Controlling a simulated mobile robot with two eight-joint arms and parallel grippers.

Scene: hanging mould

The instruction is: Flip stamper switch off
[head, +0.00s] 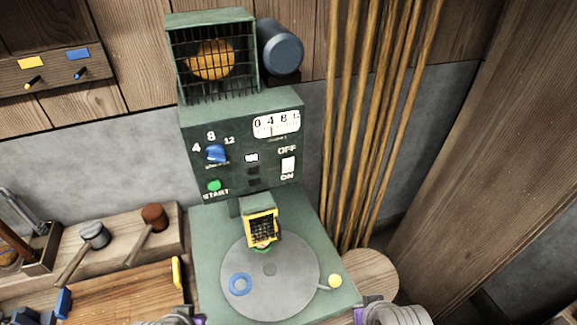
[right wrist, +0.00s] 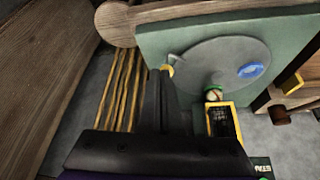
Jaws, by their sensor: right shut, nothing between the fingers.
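The green stamper machine (head: 235,120) stands upright in the middle of the head view. Its white switch (head: 288,163) is on the right of the front panel, between the OFF label above and the ON label below. Which way the switch is tipped is too small to tell. My right gripper (right wrist: 160,76) is shut and empty in the right wrist view, in front of the machine's lower plate. That view does not show the switch. Only small grey and purple parts of my arms show at the head view's bottom edge. My left fingers are hidden.
A blue knob (head: 215,153), a green START button (head: 214,186) and a yellow-framed stamp head (head: 262,228) are near the switch. Below is a round grey plate (head: 290,285) with a blue ring (head: 240,284). Wooden poles (head: 375,110) stand close on the right.

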